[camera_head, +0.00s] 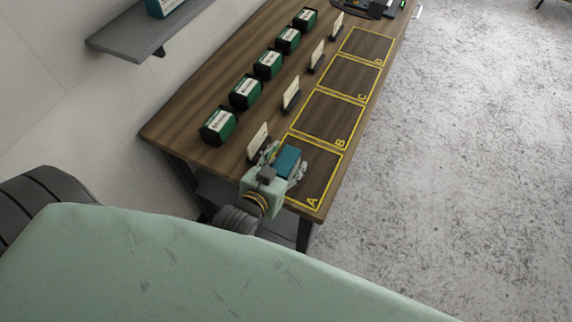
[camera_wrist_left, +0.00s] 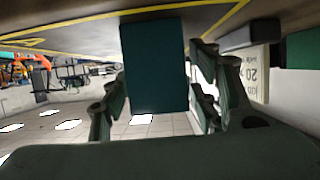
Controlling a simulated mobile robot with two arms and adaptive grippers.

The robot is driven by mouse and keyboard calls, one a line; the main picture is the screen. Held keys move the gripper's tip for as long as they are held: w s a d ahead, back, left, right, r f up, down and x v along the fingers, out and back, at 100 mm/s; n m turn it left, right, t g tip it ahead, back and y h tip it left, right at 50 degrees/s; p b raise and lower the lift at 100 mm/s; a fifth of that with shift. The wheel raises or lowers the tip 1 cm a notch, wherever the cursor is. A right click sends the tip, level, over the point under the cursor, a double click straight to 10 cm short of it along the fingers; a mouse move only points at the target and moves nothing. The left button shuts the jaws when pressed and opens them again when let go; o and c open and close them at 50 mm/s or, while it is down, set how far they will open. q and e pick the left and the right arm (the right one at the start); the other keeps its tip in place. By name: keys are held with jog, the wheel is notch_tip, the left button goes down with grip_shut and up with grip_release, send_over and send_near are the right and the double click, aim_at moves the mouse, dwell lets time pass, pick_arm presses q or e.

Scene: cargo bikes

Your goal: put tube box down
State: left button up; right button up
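The tube box is a teal box (camera_head: 288,161) over the inner edge of yellow-outlined square A (camera_head: 320,204) on the wooden table. My left gripper (camera_head: 291,168) is around it, coming from the near end of the table. In the left wrist view the dark teal box (camera_wrist_left: 154,65) fills the space between the fingers (camera_wrist_left: 158,95), which lie close along both its sides. Its far end is by the tabletop and a yellow line; I cannot tell whether it touches. My right gripper is not in view.
Green boxes with white labels (camera_head: 219,126) stand in a row along the wall side. Small label cards (camera_head: 258,141) stand beside the squares, one close to my left gripper. Squares B (camera_head: 327,119), C and D are empty. A grey shelf (camera_head: 140,38) is on the wall.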

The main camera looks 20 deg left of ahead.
pick_arm(q)
grip_shut()
dwell(0.3)
